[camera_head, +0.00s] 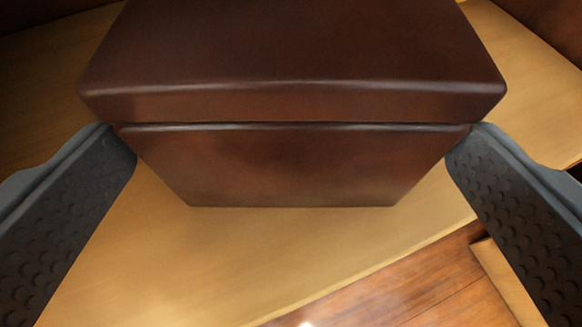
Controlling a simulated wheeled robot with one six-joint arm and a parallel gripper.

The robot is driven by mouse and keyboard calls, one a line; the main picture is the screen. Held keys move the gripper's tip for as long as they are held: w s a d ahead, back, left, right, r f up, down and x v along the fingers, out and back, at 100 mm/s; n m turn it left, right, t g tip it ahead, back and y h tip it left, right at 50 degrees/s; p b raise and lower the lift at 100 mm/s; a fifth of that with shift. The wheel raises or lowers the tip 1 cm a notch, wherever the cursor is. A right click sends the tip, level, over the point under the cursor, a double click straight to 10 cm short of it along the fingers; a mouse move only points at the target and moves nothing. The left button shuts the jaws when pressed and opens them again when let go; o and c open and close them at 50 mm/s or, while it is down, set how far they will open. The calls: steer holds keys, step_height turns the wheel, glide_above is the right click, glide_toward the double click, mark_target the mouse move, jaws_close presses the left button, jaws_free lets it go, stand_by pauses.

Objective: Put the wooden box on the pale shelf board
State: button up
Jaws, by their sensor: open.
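The wooden box (294,165) is dark brown with a lid and a glossy lid edge. It fills the upper middle of the view and sits upright on the pale shelf board (235,255). My gripper (292,140) is open, with one dark textured finger at the left of the box and one at the right. The fingertips are by the box's front upper corners, just under the lid edge. I cannot tell whether they touch it. The far side of the box is hidden.
The pale board runs on behind the box to both sides, and its bare front part is clear. Its front edge slants at the lower right. Beyond it lies a reddish-brown wooden surface (410,295) with a pale strip (505,280). Dark panels stand at the top corners.

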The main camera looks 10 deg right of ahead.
steer(key=v, duration=0.6)
steer(key=shift+s, duration=0.1)
stand_by(0.3)
